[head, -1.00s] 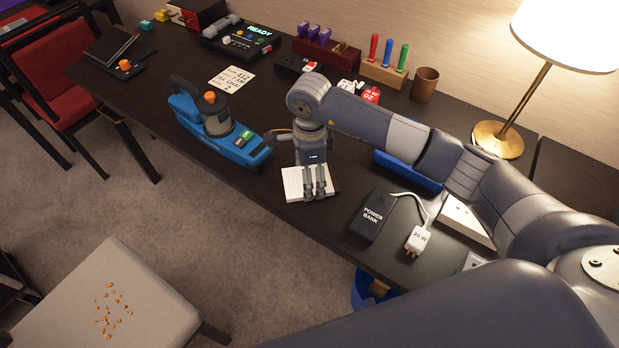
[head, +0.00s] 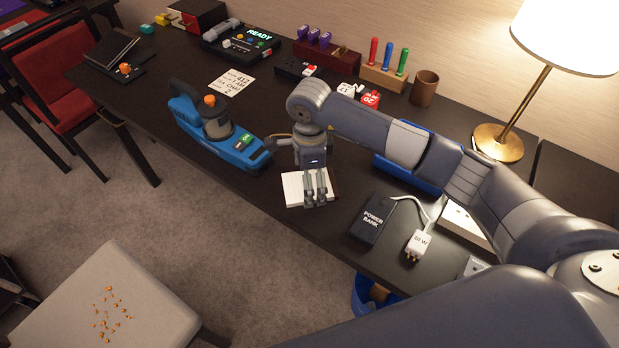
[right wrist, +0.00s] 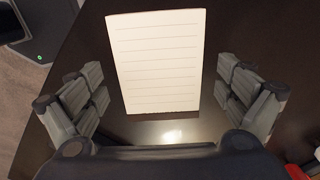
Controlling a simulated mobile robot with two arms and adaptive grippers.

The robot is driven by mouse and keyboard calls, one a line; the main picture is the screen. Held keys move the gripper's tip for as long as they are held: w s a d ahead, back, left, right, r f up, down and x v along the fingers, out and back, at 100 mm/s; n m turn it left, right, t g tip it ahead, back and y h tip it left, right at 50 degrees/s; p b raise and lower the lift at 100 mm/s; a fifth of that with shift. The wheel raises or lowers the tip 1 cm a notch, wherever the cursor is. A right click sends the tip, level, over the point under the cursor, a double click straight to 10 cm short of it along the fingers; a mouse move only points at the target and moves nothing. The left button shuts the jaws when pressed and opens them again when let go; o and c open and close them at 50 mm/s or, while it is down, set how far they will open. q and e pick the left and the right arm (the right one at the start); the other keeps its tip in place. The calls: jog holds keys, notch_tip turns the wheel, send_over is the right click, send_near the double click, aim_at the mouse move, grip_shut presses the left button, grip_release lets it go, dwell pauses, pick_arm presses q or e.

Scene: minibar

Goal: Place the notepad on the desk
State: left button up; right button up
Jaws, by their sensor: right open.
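The notepad (head: 292,189) is a white lined pad with a dark edge, lying on the dark desk (head: 272,222) close to its front edge. In the right wrist view the notepad (right wrist: 158,62) lies flat ahead of my right gripper (right wrist: 165,93), with bare desk between it and the palm. My right gripper also shows in the head view (head: 316,196), pointing down over the notepad and hiding part of it. Its fingers stand wide apart, one set on each side of the pad, with visible gaps. My left gripper is not in view.
A blue tool (head: 218,130) stands left of the notepad. A power bank (head: 371,219) and a white charger plug (head: 417,243) lie to the right. A note card (head: 231,81), pen holder (head: 384,78) and brown cup (head: 424,88) are farther back. A lamp (head: 498,142) stands at the right.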

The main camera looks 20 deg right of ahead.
notch_tip(320, 180, up, 12)
jog(key=b, duration=0.1)
jog(key=shift+b, duration=0.3)
